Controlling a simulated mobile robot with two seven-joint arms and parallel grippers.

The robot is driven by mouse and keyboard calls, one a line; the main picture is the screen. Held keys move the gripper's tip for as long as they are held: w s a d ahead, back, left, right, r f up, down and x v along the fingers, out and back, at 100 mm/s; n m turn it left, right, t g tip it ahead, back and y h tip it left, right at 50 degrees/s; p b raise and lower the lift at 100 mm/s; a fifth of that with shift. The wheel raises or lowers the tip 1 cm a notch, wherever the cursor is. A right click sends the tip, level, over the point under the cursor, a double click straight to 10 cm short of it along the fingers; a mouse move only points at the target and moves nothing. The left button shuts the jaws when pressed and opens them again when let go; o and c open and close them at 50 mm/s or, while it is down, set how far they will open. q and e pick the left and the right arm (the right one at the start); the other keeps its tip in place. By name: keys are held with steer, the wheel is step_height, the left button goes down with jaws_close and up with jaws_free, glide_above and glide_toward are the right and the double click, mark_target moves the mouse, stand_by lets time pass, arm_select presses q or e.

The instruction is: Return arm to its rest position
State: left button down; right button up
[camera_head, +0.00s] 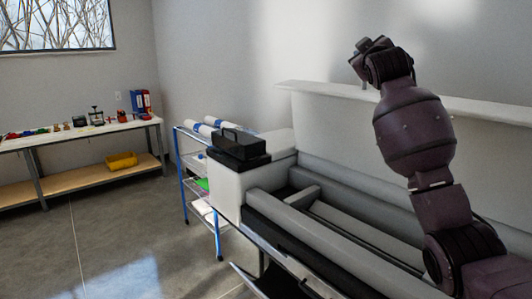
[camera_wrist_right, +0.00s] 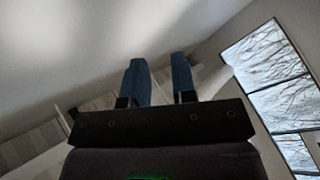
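My right arm (camera_head: 412,130) rises from the lower right of the head view, dark purple and bent upward. My right gripper (camera_head: 366,46) is at its top, raised in front of the white wall. In the right wrist view the two bluish fingers of the gripper (camera_wrist_right: 158,62) stand apart with nothing between them. My left arm and left gripper are not in view.
A large white and grey machine (camera_head: 228,190) with a long open bed stands below and behind the arm. A black box (camera_head: 238,143) sits on its left end. A blue-framed cart (camera_head: 183,190) stands beside it. A workbench (camera_head: 85,133) lines the left wall. Floor at left is clear.

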steer(key=s+a+f+m+g+y, duration=0.1)
steer(key=s+f, duration=0.4)
steer(key=f, duration=0.8)
steer(key=s+f+m+y, duration=0.15)
steer(key=s+f, duration=0.35)
steer(key=f, duration=0.9)
steer(key=s+a+f+g+y, duration=0.15)
steer(key=s+f, duration=0.45)
steer(key=f, duration=0.7)
steer(key=s+d+f+m+g+h, duration=0.1)
steer(key=s+d+f+m+g, duration=0.1)
steer(key=s+f, duration=1.2)
steer(key=s+d+f+m+g+h, duration=0.1)
steer(key=s+d+f+g, duration=0.2)
steer(key=s+f, duration=1.1)
steer(key=s+g, duration=0.1)
steer(key=s, duration=0.3)
steer(key=shift+s+f+m, duration=0.15)
steer(key=shift+f+m, duration=0.2)
steer(key=shift+f, duration=0.05)
